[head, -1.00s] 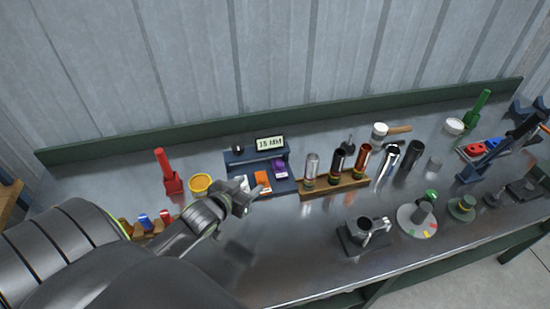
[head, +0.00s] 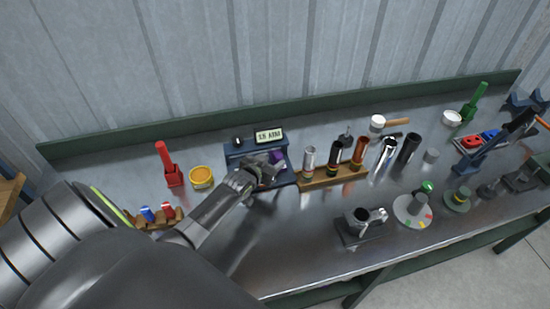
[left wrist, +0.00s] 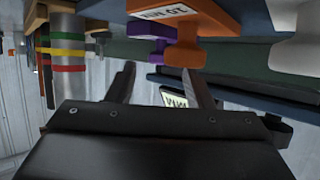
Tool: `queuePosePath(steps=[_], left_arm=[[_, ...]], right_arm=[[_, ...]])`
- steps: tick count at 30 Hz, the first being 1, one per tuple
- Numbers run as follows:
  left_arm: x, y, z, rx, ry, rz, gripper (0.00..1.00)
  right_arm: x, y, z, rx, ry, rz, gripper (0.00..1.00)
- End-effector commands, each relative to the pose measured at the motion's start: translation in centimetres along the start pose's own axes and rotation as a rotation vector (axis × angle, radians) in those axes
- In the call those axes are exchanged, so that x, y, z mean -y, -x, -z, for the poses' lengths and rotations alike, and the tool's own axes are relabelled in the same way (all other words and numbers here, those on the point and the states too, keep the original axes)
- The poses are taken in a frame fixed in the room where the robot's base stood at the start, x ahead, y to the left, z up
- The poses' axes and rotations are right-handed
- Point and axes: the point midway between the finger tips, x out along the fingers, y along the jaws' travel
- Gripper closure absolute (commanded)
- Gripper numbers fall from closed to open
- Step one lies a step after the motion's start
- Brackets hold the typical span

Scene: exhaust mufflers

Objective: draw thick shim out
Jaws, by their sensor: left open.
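My left gripper (head: 264,172) is at the front of the blue shim rack (head: 236,148) and hides most of its front. The purple shim (head: 277,156) shows just behind it. In the left wrist view, the left gripper (left wrist: 160,82) is open and empty. The orange shim (left wrist: 205,22), with a white label, sits just beyond and above the fingertips, its rounded grip between their lines. The purple shim (left wrist: 147,30) is behind it and the white shim (left wrist: 297,52) is to the right. I cannot tell from the labels which shim is thick. My right gripper is not in view.
A display (head: 270,135) stands on the rack's back. A wooden stand (head: 333,175) with several tubes is close on the right. A yellow-rimmed bowl (head: 201,177) and red holder (head: 172,176) are left. A dark fixture (head: 362,230) stands at the front.

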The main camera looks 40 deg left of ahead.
Motion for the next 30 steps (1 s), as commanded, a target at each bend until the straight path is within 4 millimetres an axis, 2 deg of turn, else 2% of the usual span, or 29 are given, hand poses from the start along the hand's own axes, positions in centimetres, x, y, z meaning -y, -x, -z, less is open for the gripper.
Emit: queuePosePath(steps=[7,20,30], left_arm=[[0.0,-2.2,0.0,0.0,0.001,0.0,0.53],[0.0,-2.7,0.0,0.0,0.0,0.0,0.54],[0.0,-2.7,0.0,0.0,0.0,0.0,0.99]], right_arm=[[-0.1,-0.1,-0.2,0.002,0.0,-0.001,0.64],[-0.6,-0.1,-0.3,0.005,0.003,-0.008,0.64],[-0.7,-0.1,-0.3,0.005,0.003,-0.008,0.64]])
